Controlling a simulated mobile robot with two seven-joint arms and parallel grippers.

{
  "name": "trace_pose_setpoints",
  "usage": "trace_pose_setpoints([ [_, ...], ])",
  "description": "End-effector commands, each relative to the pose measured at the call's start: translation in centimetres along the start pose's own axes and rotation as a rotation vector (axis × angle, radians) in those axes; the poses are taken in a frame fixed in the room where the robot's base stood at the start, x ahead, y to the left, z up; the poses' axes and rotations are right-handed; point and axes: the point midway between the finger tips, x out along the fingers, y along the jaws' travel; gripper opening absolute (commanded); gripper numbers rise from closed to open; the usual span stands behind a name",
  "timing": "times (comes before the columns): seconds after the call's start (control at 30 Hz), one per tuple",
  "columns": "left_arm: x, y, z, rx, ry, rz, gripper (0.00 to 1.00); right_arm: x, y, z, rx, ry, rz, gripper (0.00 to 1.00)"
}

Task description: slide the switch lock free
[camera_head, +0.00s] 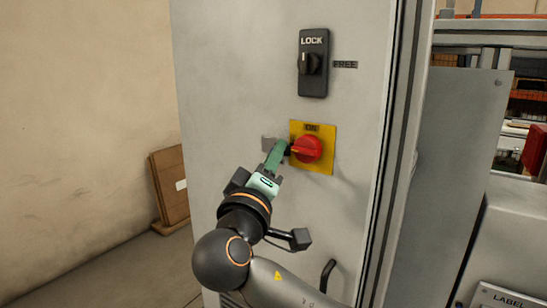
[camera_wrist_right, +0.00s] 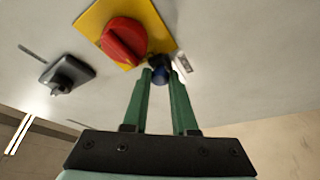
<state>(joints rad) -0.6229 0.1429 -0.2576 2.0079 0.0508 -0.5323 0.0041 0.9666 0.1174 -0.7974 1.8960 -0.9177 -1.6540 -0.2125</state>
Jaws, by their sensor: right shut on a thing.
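A red rotary switch (camera_head: 308,149) sits on a yellow plate (camera_head: 325,165) marked ON, on the cabinet front. It also shows in the right wrist view (camera_wrist_right: 123,40). Left of the plate is a small grey metal plate (camera_head: 268,143), partly hidden by my gripper. My right gripper (camera_head: 284,149) reaches up from below at the switch's left side. In the wrist view its green fingers (camera_wrist_right: 161,75) are shut on a small dark blue knob (camera_wrist_right: 160,74) beside the yellow plate. In the head view the fingers hide most of this knob. My left gripper is out of view.
A black rotary selector (camera_head: 313,85) labelled LOCK, with FREE at its right, is higher on the grey cabinet (camera_head: 235,75). A dark handle (camera_head: 327,274) is lower down. Brown boards (camera_head: 170,185) lean at the wall on the left. A grey panel stands at the right.

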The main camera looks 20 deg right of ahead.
Motion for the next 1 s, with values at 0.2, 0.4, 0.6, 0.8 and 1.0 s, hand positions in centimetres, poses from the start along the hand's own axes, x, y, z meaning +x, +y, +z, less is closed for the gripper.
trace_pose_setpoints([
  [0.2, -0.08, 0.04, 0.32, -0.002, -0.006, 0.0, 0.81, -0.03, -0.01, -0.01, 0.0, 0.0, -0.001, 0.0],
  [0.4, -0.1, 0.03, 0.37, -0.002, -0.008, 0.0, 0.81, -0.03, -0.02, -0.01, 0.0, 0.0, -0.001, 0.0],
  [0.6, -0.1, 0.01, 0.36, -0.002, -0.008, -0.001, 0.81, -0.04, -0.03, -0.01, 0.0, 0.0, -0.001, 0.0],
  [0.8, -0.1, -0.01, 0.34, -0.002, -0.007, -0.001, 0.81, -0.04, -0.03, -0.01, 0.0, 0.0, -0.001, 0.0],
  [1.0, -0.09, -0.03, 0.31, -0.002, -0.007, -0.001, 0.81, -0.04, -0.04, -0.01, 0.0, 0.0, -0.001, 0.0],
])
